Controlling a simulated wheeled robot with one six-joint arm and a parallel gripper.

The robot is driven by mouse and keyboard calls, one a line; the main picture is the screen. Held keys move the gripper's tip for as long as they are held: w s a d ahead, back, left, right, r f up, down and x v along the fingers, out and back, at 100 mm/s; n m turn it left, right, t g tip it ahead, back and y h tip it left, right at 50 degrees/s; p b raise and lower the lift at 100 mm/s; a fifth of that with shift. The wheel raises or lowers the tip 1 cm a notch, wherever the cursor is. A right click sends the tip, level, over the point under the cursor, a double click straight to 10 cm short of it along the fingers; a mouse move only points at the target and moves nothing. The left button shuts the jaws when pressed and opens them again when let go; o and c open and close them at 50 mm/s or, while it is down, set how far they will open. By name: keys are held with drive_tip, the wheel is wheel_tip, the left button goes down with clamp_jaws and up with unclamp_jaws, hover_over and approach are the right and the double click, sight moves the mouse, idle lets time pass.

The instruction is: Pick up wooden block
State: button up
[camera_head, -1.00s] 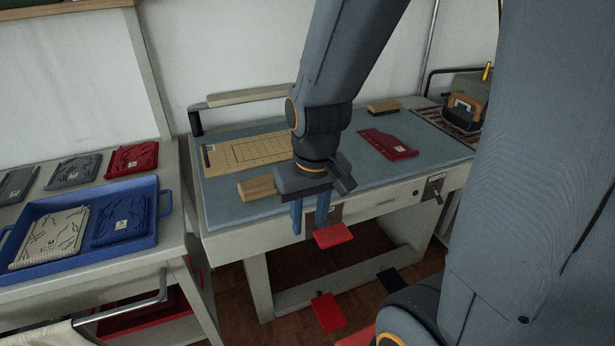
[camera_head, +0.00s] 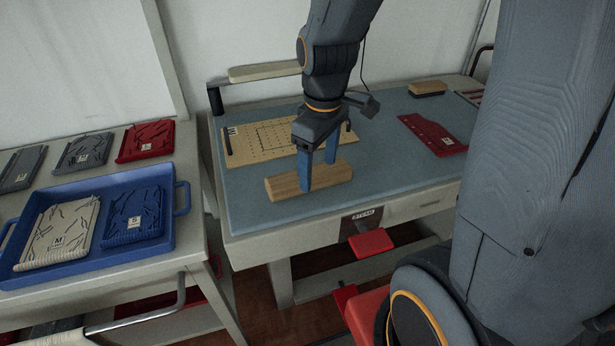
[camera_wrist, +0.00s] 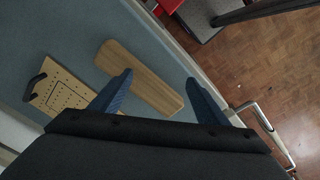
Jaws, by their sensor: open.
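The wooden block (camera_head: 283,186) is a long, light brown bar lying on the blue-grey table top near its front edge. It also shows in the wrist view (camera_wrist: 138,75), lying slantwise between my two fingers. My gripper (camera_head: 318,174) is open, its blue fingers pointing down at the block. One finger covers part of the block's front face in the head view. In the wrist view the gripper (camera_wrist: 160,92) shows both fingertips apart, with nothing held. I cannot tell whether a fingertip touches the block.
A perforated tan board (camera_head: 243,146) lies behind the block. A blue tray (camera_head: 175,226) with folded garments stands on the left table. The table top right of the block is clear.

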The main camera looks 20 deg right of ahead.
drive_tip(key=w+n, duration=0.1)
drive_tip(key=n, duration=0.1)
drive_tip(key=w+n, duration=0.2)
drive_tip(key=n, duration=0.1)
drive_tip(key=w+n, duration=0.2)
drive_tip(key=shift+w+d+f+n+g, duration=0.1)
drive_tip(key=shift+d+n+g, duration=0.2)
drive_tip(key=shift+n, duration=0.1)
drive_tip(key=n, duration=0.1)
drive_tip(key=w+n, duration=0.1)
drive_tip(key=n, duration=0.1)
drive_tip(key=shift+w, duration=0.3)
drive_tip(key=shift+a+f, duration=0.1)
drive_tip(key=shift+f, duration=0.45)
drive_tip(key=shift+s+a+f+p, duration=0.15)
drive_tip(key=shift+f+p, duration=0.45)
drive_tip(key=shift+f, duration=1.1)
drive_tip(key=shift+s+d+f+p, duration=0.15)
drive_tip(key=shift+f+p, duration=0.4)
drive_tip(key=shift+f, duration=1.15)
drive_tip(key=shift+a, duration=0.1)
drive_tip(key=c, duration=1.5)
drive_tip(key=shift+o, duration=0.2)
drive_tip(key=shift+r, duration=0.1)
